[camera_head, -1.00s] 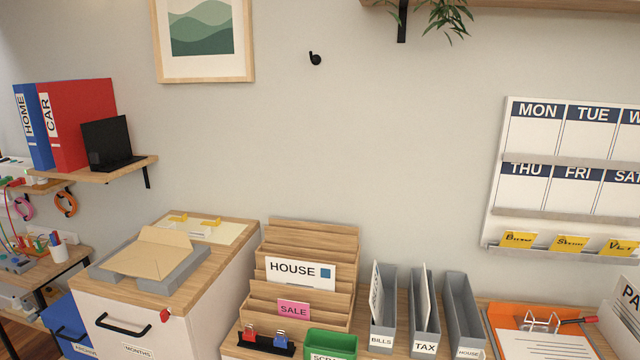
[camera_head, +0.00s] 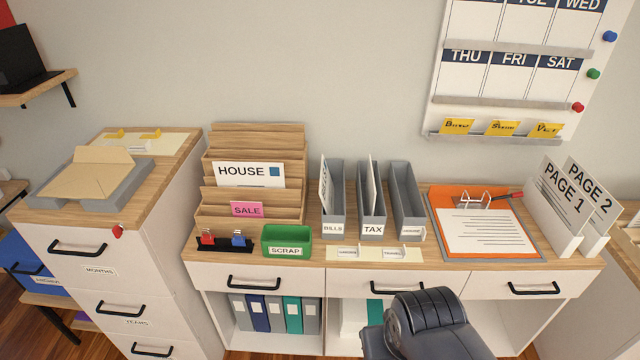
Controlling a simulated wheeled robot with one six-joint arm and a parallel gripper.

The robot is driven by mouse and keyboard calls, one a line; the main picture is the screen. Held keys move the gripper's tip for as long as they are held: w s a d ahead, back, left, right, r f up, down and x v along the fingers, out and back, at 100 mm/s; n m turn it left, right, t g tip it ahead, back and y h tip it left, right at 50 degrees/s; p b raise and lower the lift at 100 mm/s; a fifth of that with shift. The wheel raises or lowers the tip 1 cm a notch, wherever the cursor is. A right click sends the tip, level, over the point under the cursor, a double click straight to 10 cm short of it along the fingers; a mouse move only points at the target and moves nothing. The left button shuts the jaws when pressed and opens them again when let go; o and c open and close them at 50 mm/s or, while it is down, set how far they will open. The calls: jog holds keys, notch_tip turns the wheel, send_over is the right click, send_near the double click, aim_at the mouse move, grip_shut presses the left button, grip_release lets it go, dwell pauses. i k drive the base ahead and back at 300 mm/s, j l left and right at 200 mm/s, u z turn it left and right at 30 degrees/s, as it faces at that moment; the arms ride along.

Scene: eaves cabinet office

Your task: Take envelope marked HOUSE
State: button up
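The white envelope marked HOUSE (camera_head: 243,174) stands upright in a slot of the tiered wooden letter rack (camera_head: 262,138) on the cabinet top. It has a blue square at its right side, and its lower edge is hidden by the tier in front. A pink SALE card (camera_head: 247,209) stands in a lower tier before it. Part of my arm shows at the bottom of the view, well below and right of the rack; my gripper itself cannot be made out.
A green SCRAP box (camera_head: 287,241) and a black holder with red and blue clips (camera_head: 222,243) stand before the rack. Grey BILLS, TAX and HOUSE files (camera_head: 372,220) stand right of it. An orange clipboard (camera_head: 440,200) lies farther right. Air above the rack is clear.

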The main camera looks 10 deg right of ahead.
aim_at(227, 174)
jog(key=i+j+z, duration=0.15)
jog(key=i+j, duration=0.25)
jog(key=i+j+z, duration=0.15)
jog(key=i+j, duration=0.2)
jog(key=j, duration=0.15)
jog(key=i+j+z, duration=0.15)
jog(key=i+j, duration=0.15)
jog(key=j, duration=0.2)
